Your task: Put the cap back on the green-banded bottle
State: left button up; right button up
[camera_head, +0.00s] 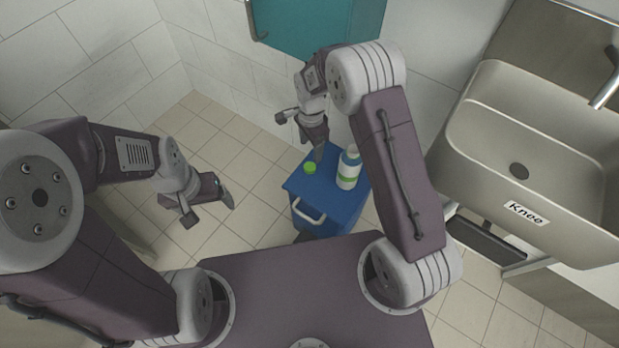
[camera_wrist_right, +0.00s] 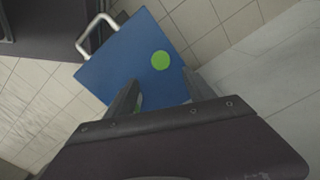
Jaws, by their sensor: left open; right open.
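The green cap (camera_head: 310,168) lies on the blue top of a small cart (camera_head: 325,205). The white bottle with a green band (camera_head: 347,180) stands upright on the cart top, to the right of the cap. My right gripper (camera_head: 302,136) is open and empty above the cart, behind the cap in the head view. In the right wrist view the cap (camera_wrist_right: 160,60) lies beyond the space between the open fingers (camera_wrist_right: 162,97). The bottle cannot be clearly made out there. My left gripper (camera_head: 208,211) is open and empty, left of the cart.
A steel sink (camera_head: 545,135) labelled "Knee" is at the right. A teal cabinet (camera_head: 315,22) hangs on the tiled wall. The cart has a white handle (camera_head: 309,213) at its front. Tiled floor is free left of the cart.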

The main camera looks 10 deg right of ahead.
aim_at(310, 166)
pick_arm(q)
jog(key=shift+w+f, duration=0.1)
jog(key=shift+f, duration=0.25)
pick_arm(e)
jog(key=shift+w+a+f, duration=0.15)
jog(key=shift+w+f, duration=0.1)
jog(key=shift+f, duration=0.3)
notch_tip(310, 166, down, 4)
jog(key=shift+f+b, duration=0.1)
jog(key=shift+b, duration=1)
pick_arm(q)
notch_tip(310, 166, down, 2)
jog(key=shift+f, duration=0.1)
pick_arm(e)
jog(key=shift+r, duration=0.2)
notch_tip(310, 166, down, 5)
jog(key=b, duration=0.3)
jog(key=shift+s+f, duration=0.15)
jog(key=shift+f, duration=0.05)
pick_arm(q)
notch_tip(310, 166, down, 3)
jog(key=shift+f, duration=0.1)
pick_arm(e)
jog(key=shift+r, duration=0.1)
